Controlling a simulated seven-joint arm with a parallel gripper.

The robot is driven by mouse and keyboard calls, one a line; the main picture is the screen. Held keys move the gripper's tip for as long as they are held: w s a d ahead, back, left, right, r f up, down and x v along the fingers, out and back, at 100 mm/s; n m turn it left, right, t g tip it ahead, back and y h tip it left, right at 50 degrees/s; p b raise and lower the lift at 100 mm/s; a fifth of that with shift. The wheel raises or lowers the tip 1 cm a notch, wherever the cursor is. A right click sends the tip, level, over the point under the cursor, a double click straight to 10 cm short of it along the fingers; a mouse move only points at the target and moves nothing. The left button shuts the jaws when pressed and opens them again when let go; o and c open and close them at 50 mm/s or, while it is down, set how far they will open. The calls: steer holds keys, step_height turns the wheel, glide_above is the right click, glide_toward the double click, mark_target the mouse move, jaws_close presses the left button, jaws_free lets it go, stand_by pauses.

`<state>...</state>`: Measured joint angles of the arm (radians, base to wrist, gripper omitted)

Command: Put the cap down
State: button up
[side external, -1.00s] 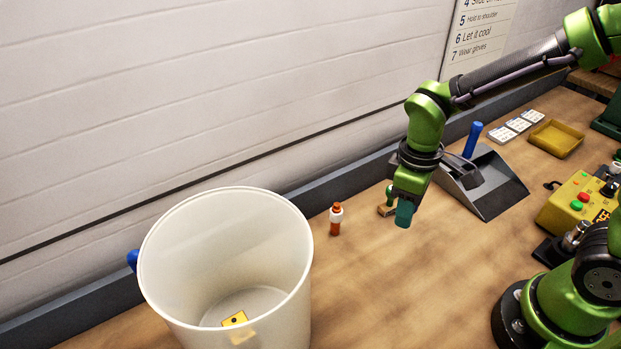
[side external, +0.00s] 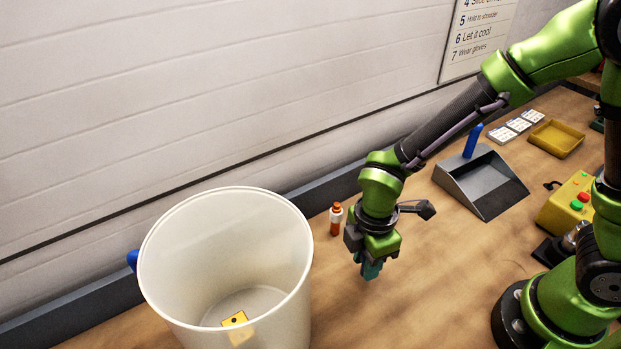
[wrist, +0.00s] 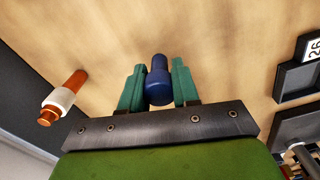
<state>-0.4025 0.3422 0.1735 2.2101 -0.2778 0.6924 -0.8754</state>
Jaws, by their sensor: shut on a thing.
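My gripper (side external: 371,268) points down above the wooden bench, right of the white bin. In the wrist view, its two green fingers (wrist: 158,88) are shut on a dark blue cap (wrist: 158,82) with a wide part and a narrower end. The cap is hidden in the side view by the fingers. I cannot tell how high it is above the bench.
A small orange and white bottle (side external: 336,218) stands left of my gripper, also in the wrist view (wrist: 63,97). A large white bin (side external: 165,285) stands further left. A grey dustpan (side external: 492,190) lies to the right. Bare bench lies in front.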

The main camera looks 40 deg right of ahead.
steer(key=shift+f, duration=0.5)
steer(key=shift+f, duration=0.1)
steer(key=o, duration=1)
steer(key=shift+o, duration=0.2)
step_height(320, 180, up, 12)
steer(key=shift+f, duration=0.15)
steer(key=s+d+r+m+t+y, duration=0.1)
steer(key=s+d+r+m+t, duration=0.1)
steer(key=d+r+m, duration=0.3)
steer(key=s+d+r+m+t+y, duration=0.1)
steer(key=s+d+r+m+t, duration=0.1)
steer(key=d+r+m+t, duration=0.3)
steer(key=shift+d+r+m, duration=0.6)
steer(key=shift+d+m, duration=1.45)
steer(key=shift+m, duration=2.75)
